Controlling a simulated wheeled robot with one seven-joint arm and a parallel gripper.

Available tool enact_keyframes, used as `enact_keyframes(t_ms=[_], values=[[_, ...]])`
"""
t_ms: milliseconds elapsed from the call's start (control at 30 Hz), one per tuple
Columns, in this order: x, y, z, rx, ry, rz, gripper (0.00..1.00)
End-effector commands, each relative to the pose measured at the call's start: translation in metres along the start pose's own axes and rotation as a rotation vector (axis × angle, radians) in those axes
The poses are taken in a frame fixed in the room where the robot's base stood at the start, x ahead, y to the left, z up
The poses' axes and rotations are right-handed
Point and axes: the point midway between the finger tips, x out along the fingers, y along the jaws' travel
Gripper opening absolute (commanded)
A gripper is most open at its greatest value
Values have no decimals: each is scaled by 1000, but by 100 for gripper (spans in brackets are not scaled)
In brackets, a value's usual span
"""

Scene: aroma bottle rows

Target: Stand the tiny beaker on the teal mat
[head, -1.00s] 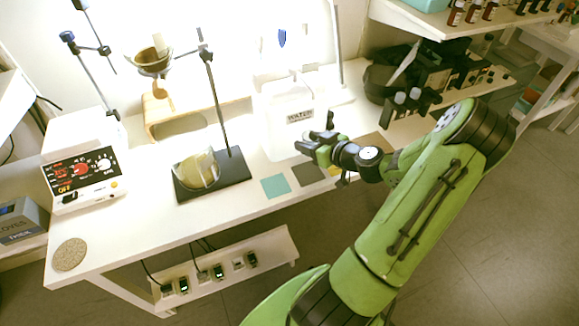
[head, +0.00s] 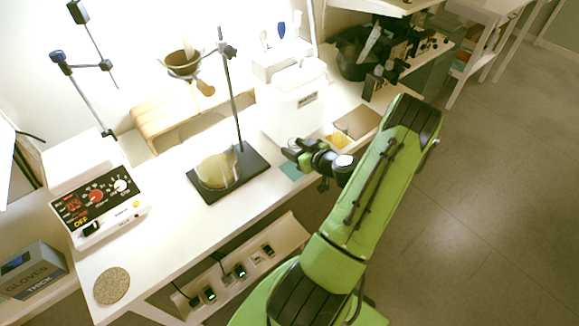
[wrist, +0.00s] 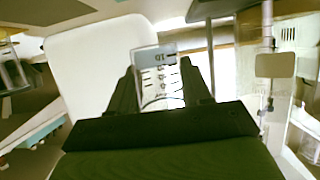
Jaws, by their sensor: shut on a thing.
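The tiny beaker (wrist: 156,62) shows in the wrist view as a clear piece with dark graduation marks, between the two fingers of my gripper (wrist: 160,82). The gripper is shut on it. In the head view my gripper (head: 291,150) is just above and behind the teal mat (head: 290,170), of which a part shows. I cannot make out the beaker in the head view, nor tell its height above the bench.
A white water container (head: 292,100) stands close behind my gripper. A stand with a black base (head: 250,170) and a round glass vessel (head: 216,170) are to the left. A yellow mat (head: 338,140) lies to the right. A cork disc (head: 112,286) lies at the front left.

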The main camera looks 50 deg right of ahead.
Motion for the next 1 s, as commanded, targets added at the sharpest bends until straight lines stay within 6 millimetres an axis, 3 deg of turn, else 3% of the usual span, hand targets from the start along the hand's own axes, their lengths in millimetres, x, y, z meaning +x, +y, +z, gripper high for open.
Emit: enact_keyframes(t_ms=[333,700,733,867,1000], values=[[22,-1,52,1,2,-2,18],[23,-1,55,-2,2,-2,18],[23,-1,54,-2,1,-2,51],[23,-1,53,-2,1,-2,71],[23,-1,53,-2,1,-2,74]])
